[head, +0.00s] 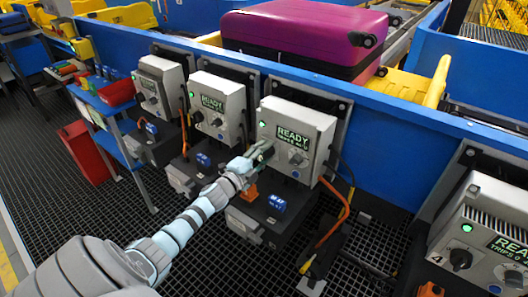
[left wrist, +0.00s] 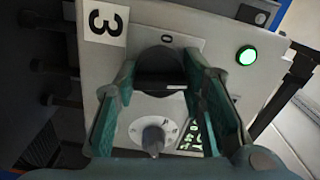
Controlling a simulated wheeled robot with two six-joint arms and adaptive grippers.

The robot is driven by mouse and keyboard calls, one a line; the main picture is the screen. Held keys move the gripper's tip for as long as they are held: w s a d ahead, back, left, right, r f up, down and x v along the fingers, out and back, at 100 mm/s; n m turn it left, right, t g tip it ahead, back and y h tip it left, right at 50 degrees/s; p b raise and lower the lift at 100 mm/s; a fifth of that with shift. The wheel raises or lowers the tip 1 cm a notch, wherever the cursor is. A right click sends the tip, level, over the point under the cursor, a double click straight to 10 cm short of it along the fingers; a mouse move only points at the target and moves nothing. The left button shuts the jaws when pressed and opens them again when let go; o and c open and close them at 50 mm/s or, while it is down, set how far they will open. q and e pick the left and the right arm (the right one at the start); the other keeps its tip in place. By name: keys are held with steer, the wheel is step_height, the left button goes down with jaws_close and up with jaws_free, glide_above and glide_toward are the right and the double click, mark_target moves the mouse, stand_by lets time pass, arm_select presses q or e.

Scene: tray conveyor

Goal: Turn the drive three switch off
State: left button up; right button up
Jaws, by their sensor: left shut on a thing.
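The drive three box (head: 322,127) is a light grey cabinet with a lit READY display (head: 294,138) and a lit green lamp (head: 262,124). In the left wrist view its panel carries a 3 label (left wrist: 104,23) and the green lamp (left wrist: 246,56) glows. The black rotary switch (left wrist: 160,65) sits between my left fingers, beside a 0 mark; a short white line shows on its edge. My left gripper (head: 264,151) is shut on this switch and hides it in the head view. A smaller grey knob (left wrist: 153,138) is apart from the fingers. My right gripper is not in view.
Two similar boxes (head: 217,105) (head: 160,82) stand to the left, and the drive four box (head: 485,225) to the right. An orange cable (head: 333,226) hangs below drive three. A magenta suitcase (head: 300,32) lies on the conveyor behind.

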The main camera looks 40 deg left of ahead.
arm_select(q)
steer(key=n+p, duration=0.1)
steer(key=n, duration=0.1)
steer(key=n+p, duration=0.1)
steer(key=n, duration=0.1)
steer(key=shift+r+n, duration=0.2)
steer(key=shift+n, duration=0.1)
steer(key=n+p, duration=0.2)
steer(key=n, duration=0.1)
steer(key=shift+n, duration=0.4)
steer(key=n+p, duration=0.1)
steer(key=n, duration=0.2)
steer(key=shift+f, duration=0.1)
steer(key=shift+n+p, duration=0.4)
steer(key=shift+n, duration=1.7)
steer(key=shift+f, duration=0.1)
steer(key=o, duration=1.1)
steer(key=shift+o, duration=0.2)
